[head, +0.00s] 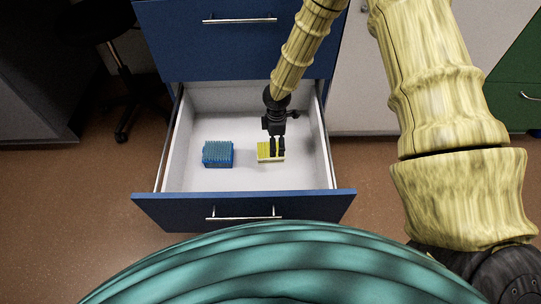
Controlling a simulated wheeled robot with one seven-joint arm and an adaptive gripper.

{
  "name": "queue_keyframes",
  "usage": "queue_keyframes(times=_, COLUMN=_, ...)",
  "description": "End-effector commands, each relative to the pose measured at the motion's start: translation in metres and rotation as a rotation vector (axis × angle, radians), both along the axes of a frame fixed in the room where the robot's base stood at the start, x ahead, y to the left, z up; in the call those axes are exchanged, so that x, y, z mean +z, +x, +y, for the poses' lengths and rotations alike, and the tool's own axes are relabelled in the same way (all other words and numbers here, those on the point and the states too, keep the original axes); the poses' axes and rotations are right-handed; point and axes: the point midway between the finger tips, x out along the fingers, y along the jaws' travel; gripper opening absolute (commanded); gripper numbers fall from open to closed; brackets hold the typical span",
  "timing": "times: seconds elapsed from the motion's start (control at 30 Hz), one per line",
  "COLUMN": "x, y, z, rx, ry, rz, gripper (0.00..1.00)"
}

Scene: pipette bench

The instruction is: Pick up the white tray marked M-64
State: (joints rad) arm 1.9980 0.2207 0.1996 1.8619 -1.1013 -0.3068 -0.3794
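A small white tray (262,160) with yellow-green contents sits on the floor of the open drawer, right of its middle. Any marking on it is too small to read, so I cannot confirm M-64. My gripper (276,155) is inside the drawer, pointing down, with its dark fingers over the right part of the tray and hiding some of it. The two fingers look spread apart, with a light gap between them. Whether they touch the tray I cannot tell.
A blue rack of tips (218,154) stands in the drawer (190,185), left of the tray with a gap between. The drawer's walls surround both. A closed blue drawer (240,45) is above and behind. A dark stool (120,75) stands at the left.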

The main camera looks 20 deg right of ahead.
Motion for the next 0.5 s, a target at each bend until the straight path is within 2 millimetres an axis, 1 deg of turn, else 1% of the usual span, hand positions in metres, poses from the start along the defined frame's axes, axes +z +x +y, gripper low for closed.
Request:
queue_keyframes(times=0.17, x=-0.009, y=0.0, z=0.0, rx=-0.001, ry=0.0, rz=0.0, gripper=0.91)
queue_keyframes(times=0.5, x=-0.048, y=-0.001, z=0.0, rx=0.0, ry=0.0, rz=0.001, gripper=0.91)
